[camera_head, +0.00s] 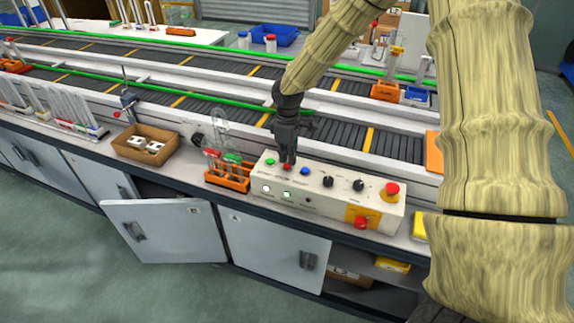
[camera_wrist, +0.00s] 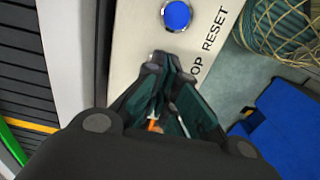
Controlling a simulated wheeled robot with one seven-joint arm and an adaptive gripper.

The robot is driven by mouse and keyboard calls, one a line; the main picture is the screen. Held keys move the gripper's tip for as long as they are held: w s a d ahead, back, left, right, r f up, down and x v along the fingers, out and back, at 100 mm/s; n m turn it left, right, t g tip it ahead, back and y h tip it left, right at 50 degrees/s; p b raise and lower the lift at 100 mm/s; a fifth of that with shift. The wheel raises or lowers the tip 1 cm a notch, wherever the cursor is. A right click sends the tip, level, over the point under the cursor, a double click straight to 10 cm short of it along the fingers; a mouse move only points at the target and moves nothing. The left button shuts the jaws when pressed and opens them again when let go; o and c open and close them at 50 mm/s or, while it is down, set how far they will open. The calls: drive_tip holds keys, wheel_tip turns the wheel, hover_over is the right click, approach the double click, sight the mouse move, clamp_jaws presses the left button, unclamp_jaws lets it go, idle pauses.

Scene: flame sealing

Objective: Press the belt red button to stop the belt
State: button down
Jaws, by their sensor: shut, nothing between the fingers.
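A white control box (camera_head: 330,196) stands on the bench in front of the conveyor belt (camera_head: 345,126). Along its top are a green button (camera_head: 270,162), a small red button (camera_head: 287,167) and a blue button (camera_head: 305,171). My gripper (camera_head: 289,158) is shut and empty, pointing down with its fingertips right over the small red button. Whether they touch it I cannot tell. In the wrist view my gripper's tips (camera_wrist: 157,62) cover the panel beside the partly hidden lettering "OP". The blue button (camera_wrist: 176,15) and "RESET" are clear there; the red button is hidden.
Black knobs (camera_head: 358,185) and a large red mushroom knob (camera_head: 392,189) are on the box's right, with another red knob (camera_head: 361,222) on its front. An orange tube rack (camera_head: 228,178) stands close to its left. A cardboard box (camera_head: 146,145) is farther left. A cabinet door (camera_head: 165,229) hangs open below.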

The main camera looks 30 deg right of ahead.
drive_tip(key=shift+f, duration=0.8)
idle(0.7)
wheel_tip(320, 180, up, 8)
drive_tip(key=p, duration=0.6)
idle(0.4)
idle(0.5)
